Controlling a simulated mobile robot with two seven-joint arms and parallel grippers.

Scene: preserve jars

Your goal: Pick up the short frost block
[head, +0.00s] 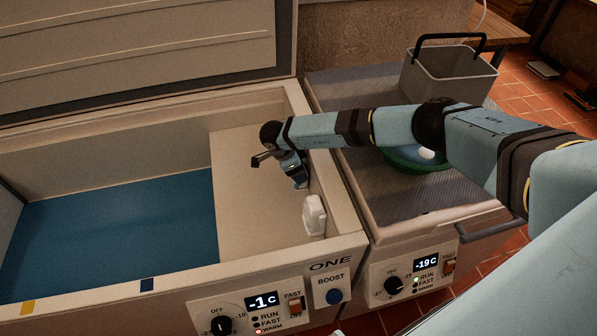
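A small white block (314,215), which looks like the short frost block, stands against the right inner wall of the open chest freezer (110,268), at the edge of the raised beige step. My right arm reaches in from the right across the second freezer. Its gripper (299,184) points down above the step, just behind and left of the block. A gap shows between gripper and block. The fingertips are small and dark, so I cannot tell whether they are open or shut. My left gripper is not in view.
The freezer's blue floor (120,235) is bare, and the beige step (245,205) is clear left of the block. The raised lid (140,50) stands behind. On the closed freezer at right are a grey bucket (450,78) and a green bowl (400,163) partly behind my arm.

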